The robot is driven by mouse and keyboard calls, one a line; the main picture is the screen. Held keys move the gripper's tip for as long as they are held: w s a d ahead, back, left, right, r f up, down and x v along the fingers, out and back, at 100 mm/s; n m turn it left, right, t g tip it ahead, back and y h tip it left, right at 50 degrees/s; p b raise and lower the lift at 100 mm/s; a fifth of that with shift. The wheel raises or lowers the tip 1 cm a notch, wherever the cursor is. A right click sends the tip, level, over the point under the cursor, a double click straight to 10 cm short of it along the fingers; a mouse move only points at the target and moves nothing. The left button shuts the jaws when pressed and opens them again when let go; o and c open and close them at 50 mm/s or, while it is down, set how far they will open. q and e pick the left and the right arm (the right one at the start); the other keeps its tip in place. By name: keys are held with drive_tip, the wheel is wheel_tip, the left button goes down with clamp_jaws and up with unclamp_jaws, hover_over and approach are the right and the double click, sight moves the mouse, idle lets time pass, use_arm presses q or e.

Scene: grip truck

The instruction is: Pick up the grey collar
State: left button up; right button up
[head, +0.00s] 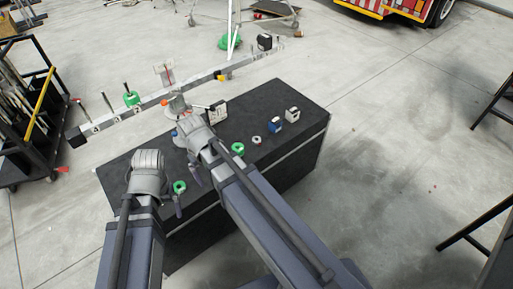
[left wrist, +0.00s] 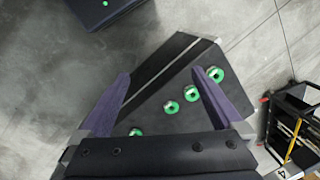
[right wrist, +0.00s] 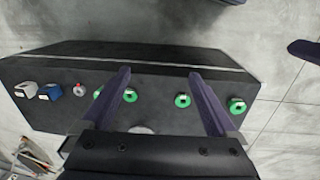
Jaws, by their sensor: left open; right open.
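The grey collar (head: 257,140) is a small pale ring on the black case top, right of a green ring (head: 238,148) in the head view. The right wrist view shows the collar (right wrist: 80,90) left of my right gripper (right wrist: 160,76), outside its fingers. My right gripper is open above the case, with nothing held between its fingers. My left gripper (head: 176,203) is open over the near left part of the case. The left wrist view also shows its spread, empty fingers (left wrist: 160,78); I cannot make out the collar there.
A blue and white block (head: 278,126) and a pale block (head: 292,114) stand right of the collar. Several green rings lie on the case (head: 300,100). A long rail (head: 150,100) crosses behind it. A dark cart (head: 30,110) stands at left.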

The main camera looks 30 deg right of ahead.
drive_tip(key=w+d+f+m+t+b, duration=0.2)
drive_tip(key=w+d+f+m+b, duration=0.1)
drive_tip(key=w+d+f+b, duration=1.15)
drive_tip(key=m+t+b, duration=0.2)
drive_tip(key=m+b, duration=0.1)
drive_tip(key=b, duration=0.3)
approach(257, 138)
drive_tip(key=f, duration=0.1)
drive_tip(key=f+b, duration=0.1)
drive_tip(key=s+a+f, duration=0.1)
drive_tip(key=shift+b, duration=0.4)
drive_tip(key=b+x, duration=0.2)
drive_tip(key=w+b+x, duration=0.1)
drive_tip(key=b+x, duration=0.1)
drive_tip(key=x, duration=0.1)
drive_tip(key=shift+w+d+b, duration=0.1)
drive_tip(key=shift+d+b, duration=0.15)
drive_tip(key=shift+b, duration=0.05)
use_arm(q)
wheel_tip(257, 138, down, 30)
drive_tip(key=s, duration=0.2)
drive_tip(key=shift+d+r+n, duration=0.15)
drive_tip(key=shift+d+n, duration=0.05)
drive_tip(key=shift+n, duration=0.2)
use_arm(e)
drive_tip(key=shift+r, duration=0.1)
drive_tip(key=shift+c, duration=0.3)
clamp_jaws()
